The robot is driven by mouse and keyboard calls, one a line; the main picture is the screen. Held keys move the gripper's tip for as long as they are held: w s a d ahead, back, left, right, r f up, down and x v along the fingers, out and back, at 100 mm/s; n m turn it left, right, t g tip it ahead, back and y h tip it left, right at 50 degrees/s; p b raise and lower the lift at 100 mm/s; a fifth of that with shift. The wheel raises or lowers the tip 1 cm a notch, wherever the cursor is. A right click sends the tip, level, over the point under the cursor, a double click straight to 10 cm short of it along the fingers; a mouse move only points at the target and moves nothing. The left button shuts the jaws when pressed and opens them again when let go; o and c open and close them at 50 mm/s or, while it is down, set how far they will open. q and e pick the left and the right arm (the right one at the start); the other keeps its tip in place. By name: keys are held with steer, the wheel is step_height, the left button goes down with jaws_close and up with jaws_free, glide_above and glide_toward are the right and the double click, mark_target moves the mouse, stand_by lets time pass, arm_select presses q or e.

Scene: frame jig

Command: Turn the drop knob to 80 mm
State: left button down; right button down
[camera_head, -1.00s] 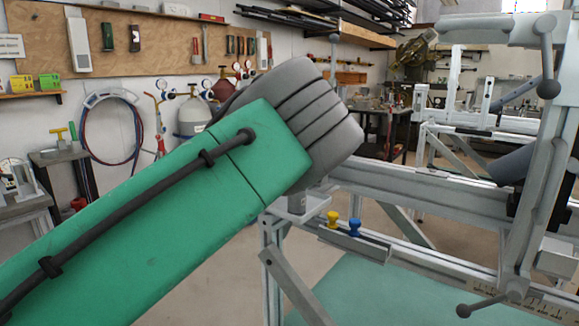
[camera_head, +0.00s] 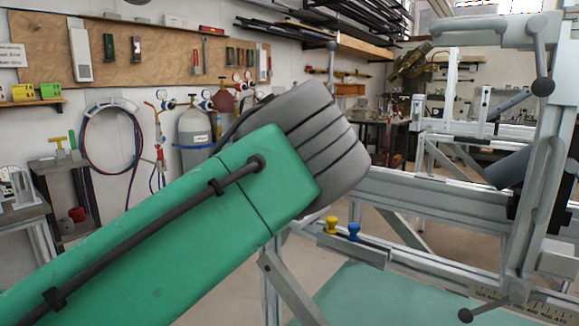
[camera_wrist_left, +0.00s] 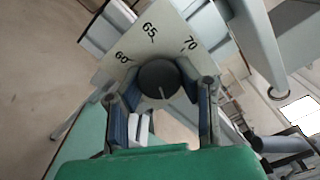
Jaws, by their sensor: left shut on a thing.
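The drop knob (camera_wrist_left: 158,78) is a dark round knob with a pale line on its face, seen in the left wrist view. Behind it is a pale dial plate (camera_wrist_left: 137,48) marked 60, 65 and 70. The pale line lies toward the lower side of the knob face, away from these numbers. My left gripper (camera_wrist_left: 160,92) has one finger on each side of the knob and is shut on it. In the head view, my green forearm and grey wrist hide the knob and the left gripper. My right gripper is not in view.
The frame jig's grey rail (camera_head: 435,200) runs to the right of my wrist, with an upright clamp frame (camera_head: 541,170) at far right. Yellow (camera_head: 331,225) and blue (camera_head: 354,231) small knobs sit on a lower rail. Gas cylinders (camera_head: 195,132) stand by the back wall.

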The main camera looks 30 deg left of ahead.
arm_select(q)
steer(key=c, duration=1.1)
jaws_free()
steer(key=shift+s+d+f, duration=0.1)
steer(key=shift+d+f, duration=0.05)
steer(key=shift+f, duration=0.4)
steer(key=shift+r, duration=0.2)
steer(key=shift+r, duration=0.1)
steer(key=s, duration=0.7)
steer(key=shift+s+a, duration=0.15)
steer(key=shift+a, duration=0.15)
